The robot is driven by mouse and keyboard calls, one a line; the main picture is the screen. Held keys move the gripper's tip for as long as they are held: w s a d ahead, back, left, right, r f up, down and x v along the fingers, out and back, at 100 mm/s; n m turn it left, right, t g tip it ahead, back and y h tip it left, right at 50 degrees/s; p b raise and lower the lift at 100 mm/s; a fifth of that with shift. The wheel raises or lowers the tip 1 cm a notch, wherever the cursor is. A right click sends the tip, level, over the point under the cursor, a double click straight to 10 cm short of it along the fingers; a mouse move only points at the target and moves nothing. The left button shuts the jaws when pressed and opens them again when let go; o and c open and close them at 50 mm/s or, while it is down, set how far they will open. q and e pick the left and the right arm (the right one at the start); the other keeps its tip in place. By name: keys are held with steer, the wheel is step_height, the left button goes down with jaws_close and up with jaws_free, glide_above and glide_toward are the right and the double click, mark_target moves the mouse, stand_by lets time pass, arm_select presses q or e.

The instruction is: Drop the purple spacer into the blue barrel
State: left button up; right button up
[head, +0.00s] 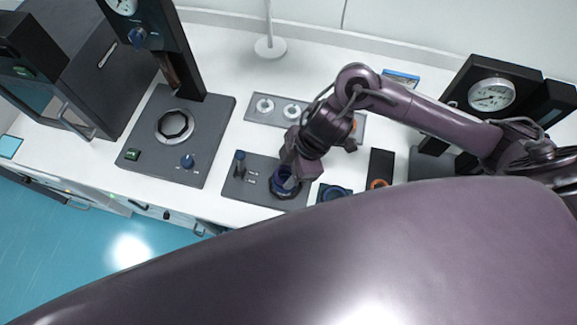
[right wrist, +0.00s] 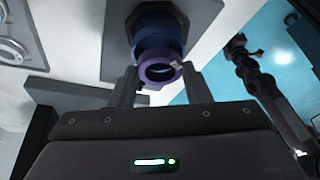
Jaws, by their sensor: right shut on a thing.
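The blue barrel (head: 284,177) stands on a dark plate on the white table in the head view, with my right gripper (head: 290,176) right over it and partly hiding it. In the right wrist view the purple spacer (right wrist: 158,73), a ring, sits between the two fingers of my right gripper (right wrist: 161,80). The gripper is shut on it. The blue barrel (right wrist: 160,28) shows just beyond the ring, lined up with it or nearly so. I cannot tell whether ring and barrel touch.
The dark plate (head: 236,190) also bears a small upright blue-topped post (head: 240,156). A grey plate with silver round fittings (head: 265,105) lies behind. A dark press-like stand (head: 205,105) is at left. A black block with an orange ring (head: 380,165) stands at right.

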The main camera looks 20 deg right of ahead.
steer(key=shift+f, duration=0.4)
stand_by(0.3)
steer(key=shift+f+p, duration=0.1)
steer(key=shift+p, duration=0.3)
stand_by(1.1)
steer(key=o, duration=1)
steer(key=shift+o, duration=0.2)
step_height(320, 180, up, 6)
steer(key=p, duration=0.7)
